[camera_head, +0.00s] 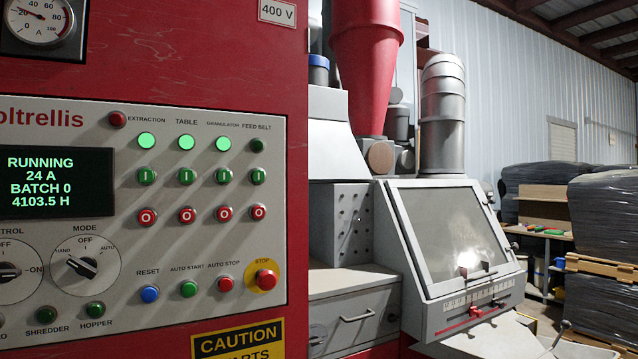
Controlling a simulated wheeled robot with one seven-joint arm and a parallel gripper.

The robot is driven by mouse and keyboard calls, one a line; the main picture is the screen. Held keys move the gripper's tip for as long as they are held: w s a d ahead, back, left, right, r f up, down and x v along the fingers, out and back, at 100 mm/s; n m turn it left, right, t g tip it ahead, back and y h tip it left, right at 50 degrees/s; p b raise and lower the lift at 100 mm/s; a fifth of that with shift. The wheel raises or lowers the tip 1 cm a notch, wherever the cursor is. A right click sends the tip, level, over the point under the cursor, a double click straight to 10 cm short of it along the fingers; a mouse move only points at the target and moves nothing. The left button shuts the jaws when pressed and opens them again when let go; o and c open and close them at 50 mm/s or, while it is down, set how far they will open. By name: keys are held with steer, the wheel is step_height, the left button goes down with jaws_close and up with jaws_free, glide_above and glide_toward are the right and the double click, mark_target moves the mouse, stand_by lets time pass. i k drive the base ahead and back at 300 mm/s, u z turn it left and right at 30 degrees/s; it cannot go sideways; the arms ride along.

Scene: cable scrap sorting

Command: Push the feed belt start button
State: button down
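The feed belt start button (258,176) is a green round button marked with a white bar, at the right end of the row of green buttons on the grey control panel (180,270). Above it, the feed belt lamp (257,145) is dark, while the extraction, table and granulator lamps (186,142) glow green. Below it is the red feed belt stop button (259,212). The display (42,183) reads RUNNING, 24 A, BATCH 0. My gripper is not in view.
The red emergency stop (265,279) on a yellow disc sits at the panel's lower right. Right of the red cabinet (200,60) stand a grey machine with a sloped window (450,235) and a drawer (357,316). Black-wrapped pallets (604,220) stand at the far right.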

mark_target(257, 177)
steer(key=z, duration=0.55)
steer(key=k, duration=1.25)
steer(key=u, duration=1)
steer(key=i, duration=1)
